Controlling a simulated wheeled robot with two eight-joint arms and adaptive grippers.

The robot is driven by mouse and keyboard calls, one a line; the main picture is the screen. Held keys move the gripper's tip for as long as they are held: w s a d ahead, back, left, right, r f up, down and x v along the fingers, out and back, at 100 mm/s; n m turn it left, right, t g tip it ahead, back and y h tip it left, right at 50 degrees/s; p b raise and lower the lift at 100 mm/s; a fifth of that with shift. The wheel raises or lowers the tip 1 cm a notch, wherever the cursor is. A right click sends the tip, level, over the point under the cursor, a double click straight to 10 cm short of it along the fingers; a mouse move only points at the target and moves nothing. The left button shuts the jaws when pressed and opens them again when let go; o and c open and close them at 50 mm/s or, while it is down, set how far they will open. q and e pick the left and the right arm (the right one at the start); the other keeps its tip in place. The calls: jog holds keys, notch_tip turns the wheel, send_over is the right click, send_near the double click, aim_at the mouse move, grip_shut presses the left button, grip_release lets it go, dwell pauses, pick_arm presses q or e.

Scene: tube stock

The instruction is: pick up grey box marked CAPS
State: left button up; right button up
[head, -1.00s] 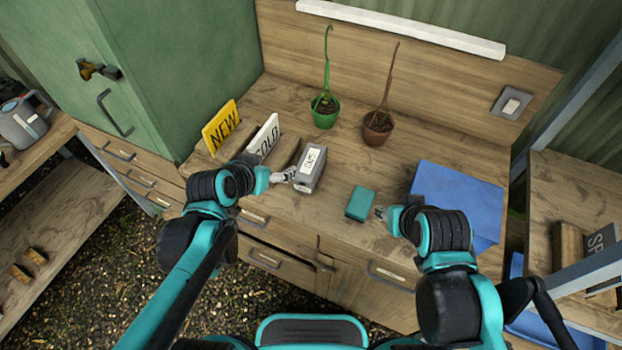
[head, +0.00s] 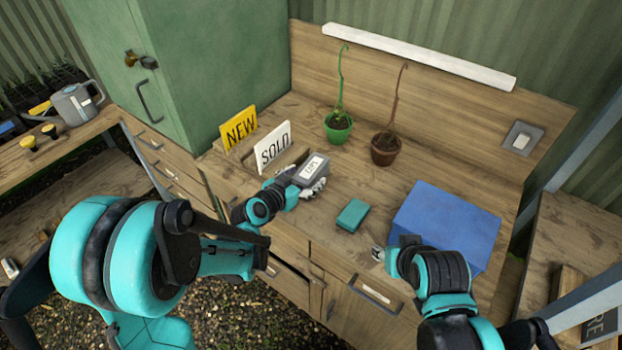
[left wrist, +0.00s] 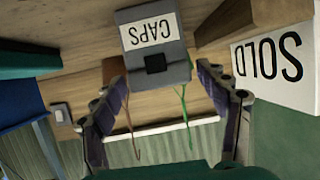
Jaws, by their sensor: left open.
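The grey box marked CAPS (head: 311,168) sits on the wooden workbench (head: 350,262), right of the SOLD sign. My left gripper (head: 305,187) is at the box's near side, and a finger shows at its right. In the left wrist view the box (left wrist: 155,70) appears upside down, between and beyond the spread fingers of the left gripper (left wrist: 165,100). The fingers are open, with gaps showing beside the box. My right gripper (head: 378,254) is over the bench's front edge, near the blue box; its finger gap is too small to judge.
A white SOLD sign (head: 273,146) and a yellow NEW sign (head: 239,129) stand left of the box. A teal block (head: 352,215) and a large blue box (head: 446,222) are to the right. A green pot (head: 338,127) and a brown pot (head: 385,149) stand behind.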

aim_at(312, 172)
pick_arm(q)
jog(key=b+x, duration=0.1)
jog(key=x, duration=0.3)
jog(key=shift+w+f+b, duration=0.2)
jog(key=shift+w+b, duration=0.15)
pick_arm(e)
jog(key=shift+f, duration=0.95)
pick_arm(q)
jog(key=shift+s+r, duration=0.1)
jog(key=shift+c, duration=1.2)
pick_arm(e)
jog(key=shift+s, duration=0.1)
pick_arm(q)
jog(key=c, duration=1.2)
